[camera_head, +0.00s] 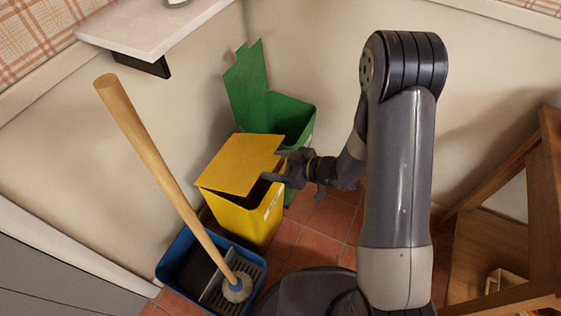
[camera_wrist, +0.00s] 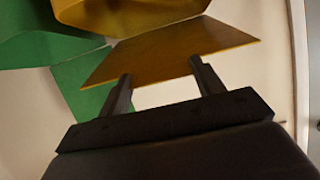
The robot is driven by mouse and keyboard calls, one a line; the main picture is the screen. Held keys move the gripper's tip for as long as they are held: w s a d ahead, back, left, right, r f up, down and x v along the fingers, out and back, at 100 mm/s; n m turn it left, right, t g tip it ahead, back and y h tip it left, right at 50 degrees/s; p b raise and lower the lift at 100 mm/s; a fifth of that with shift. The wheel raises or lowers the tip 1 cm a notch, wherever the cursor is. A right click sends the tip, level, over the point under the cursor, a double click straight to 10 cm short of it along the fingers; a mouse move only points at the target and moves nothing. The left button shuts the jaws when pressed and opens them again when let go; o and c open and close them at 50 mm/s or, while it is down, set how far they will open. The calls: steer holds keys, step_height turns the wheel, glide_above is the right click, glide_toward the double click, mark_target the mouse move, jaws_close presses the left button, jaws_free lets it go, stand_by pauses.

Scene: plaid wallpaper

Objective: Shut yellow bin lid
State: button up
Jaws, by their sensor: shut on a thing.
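The yellow bin (camera_head: 248,215) stands on the tiled floor against the wall. Its flat yellow lid (camera_head: 238,162) is partly open, tilted above the bin, with a dark gap showing beneath its right side. My gripper (camera_head: 280,168) is at the lid's right edge and shut on it. In the wrist view the lid (camera_wrist: 165,50) lies across the tips of the two dark fingers of my gripper (camera_wrist: 162,70). The exact contact between fingers and lid is hard to see.
A green bin (camera_head: 292,118) with its lid (camera_head: 247,85) raised stands behind the yellow one. A blue mop bucket (camera_head: 176,262) with a wooden-handled mop (camera_head: 150,140) is in front. A white shelf (camera_head: 150,25) juts from the wall. Wooden furniture (camera_head: 500,240) stands at right.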

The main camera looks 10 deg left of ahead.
steer(key=w+a+r+g+h+p, duration=0.1)
steer(key=w+a+r+h+p, duration=0.2)
steer(key=a+r+p, duration=0.6)
step_height(320, 180, up, 2)
steer(key=h+p, duration=0.1)
steer(key=p, duration=1.1)
steer(key=shift+g+h+p, duration=0.3)
steer(key=shift+w+a, duration=0.1)
steer(key=o, duration=1.4)
steer(key=p+v, duration=0.1)
steer(key=v, duration=1)
steer(key=shift+f, duration=0.1)
